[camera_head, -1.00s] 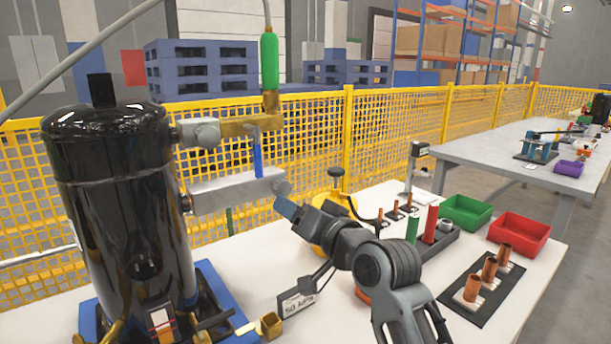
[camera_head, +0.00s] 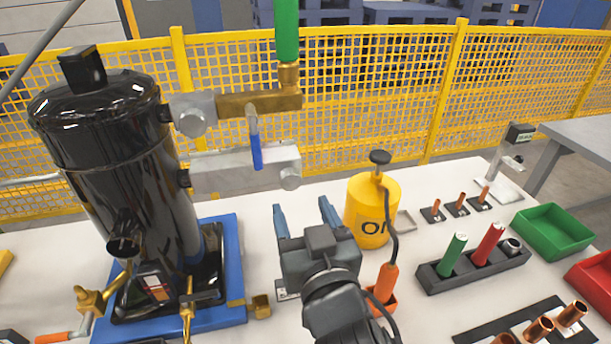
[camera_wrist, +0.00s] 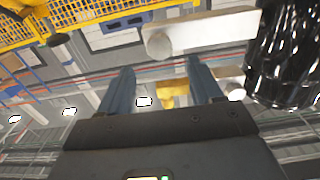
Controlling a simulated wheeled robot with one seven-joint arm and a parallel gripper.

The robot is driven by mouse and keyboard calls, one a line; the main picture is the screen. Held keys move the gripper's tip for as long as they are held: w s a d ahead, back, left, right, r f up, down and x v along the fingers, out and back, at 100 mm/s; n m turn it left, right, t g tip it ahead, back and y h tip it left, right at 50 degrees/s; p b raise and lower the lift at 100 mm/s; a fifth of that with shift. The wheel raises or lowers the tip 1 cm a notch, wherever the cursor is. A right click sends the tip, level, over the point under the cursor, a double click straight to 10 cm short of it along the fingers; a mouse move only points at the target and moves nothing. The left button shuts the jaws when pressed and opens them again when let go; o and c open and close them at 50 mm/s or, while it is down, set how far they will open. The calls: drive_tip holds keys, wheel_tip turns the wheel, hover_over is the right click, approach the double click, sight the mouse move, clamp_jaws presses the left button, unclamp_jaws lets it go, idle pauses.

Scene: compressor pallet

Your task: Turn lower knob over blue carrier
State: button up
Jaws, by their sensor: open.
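The black compressor (camera_head: 115,150) stands on the blue carrier (camera_head: 232,262) at the left. A grey block (camera_head: 235,172) juts right from it, with the lower round grey knob (camera_head: 290,179) at its right end. A second, higher round knob (camera_head: 192,122) sits near the compressor, beside a brass pipe. My gripper (camera_head: 303,208) is open and empty, its two blue fingers pointing up. Its tips show just below the lower knob in the picture, apart from it. In the wrist view, the lower knob (camera_wrist: 158,44) shows above and between the fingers (camera_wrist: 157,80).
A blue-handled lever (camera_head: 256,150) hangs above the grey block. A yellow can (camera_head: 366,222) stands just right of my gripper. A black tray (camera_head: 470,262) with green and red cylinders lies farther right, near a green bin (camera_head: 552,232). A yellow fence (camera_head: 360,110) runs behind.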

sight(291, 183)
drive_tip(key=p+x, duration=0.1)
drive_tip(key=x, duration=0.6)
drive_tip(key=shift+s, duration=0.1)
drive_tip(key=shift+c, duration=0.2)
drive_tip(key=c, duration=1)
drive_tip(key=shift+n, duration=1.6)
drive_tip(key=o, duration=1)
drive_tip(key=shift+o, duration=0.2)
drive_tip(key=shift+s, duration=0.1)
